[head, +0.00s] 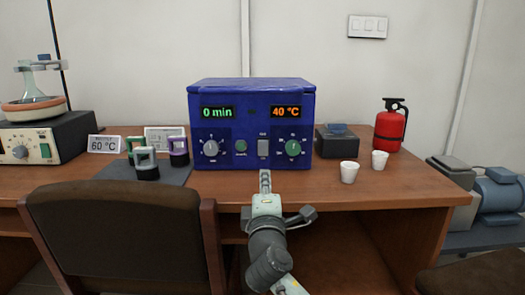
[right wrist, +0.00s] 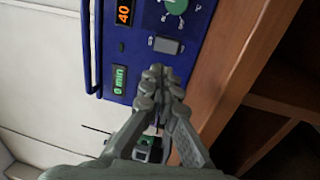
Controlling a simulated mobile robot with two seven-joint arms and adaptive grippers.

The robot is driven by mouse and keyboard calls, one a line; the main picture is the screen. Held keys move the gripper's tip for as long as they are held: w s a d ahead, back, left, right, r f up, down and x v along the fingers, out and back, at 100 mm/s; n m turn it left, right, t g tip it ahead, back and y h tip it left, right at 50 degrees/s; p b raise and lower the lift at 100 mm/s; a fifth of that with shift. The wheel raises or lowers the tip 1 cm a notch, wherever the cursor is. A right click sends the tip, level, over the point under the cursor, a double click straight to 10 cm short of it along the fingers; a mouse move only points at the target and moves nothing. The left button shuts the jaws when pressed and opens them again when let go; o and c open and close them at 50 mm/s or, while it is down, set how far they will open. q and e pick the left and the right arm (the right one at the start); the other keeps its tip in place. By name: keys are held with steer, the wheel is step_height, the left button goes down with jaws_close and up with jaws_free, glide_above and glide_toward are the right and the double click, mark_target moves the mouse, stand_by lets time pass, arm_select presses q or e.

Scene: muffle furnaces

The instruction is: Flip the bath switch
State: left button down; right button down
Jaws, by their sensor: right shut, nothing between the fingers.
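A blue box-shaped unit (head: 250,95) stands on the desk. Its displays read "0 min" and "40 °C". A grey rectangular switch (head: 263,147) sits low on its front panel between the green button and the right knob; it also shows in the right wrist view (right wrist: 166,45). My right gripper (head: 265,174) is shut and empty, just below and in front of this switch. In the right wrist view, its fingertips (right wrist: 158,73) are close to the switch; contact cannot be told. My left gripper is in neither view.
Two white cups (head: 349,172) and a red extinguisher (head: 390,128) stand right. A chair (head: 120,235) blocks the front left.

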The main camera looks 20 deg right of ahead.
mark_target(264, 144)
steer(key=x, duration=1.2)
steer(key=shift+w+d+r, duration=0.1)
steer(key=shift+w, duration=0.3)
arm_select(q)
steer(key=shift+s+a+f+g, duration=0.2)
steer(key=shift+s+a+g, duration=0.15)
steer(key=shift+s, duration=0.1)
arm_select(e)
steer(key=shift+w+d, duration=0.2)
steer(key=shift+w, duration=0.4)
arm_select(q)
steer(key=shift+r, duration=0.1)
arm_select(e)
steer(key=shift+r, duration=0.1)
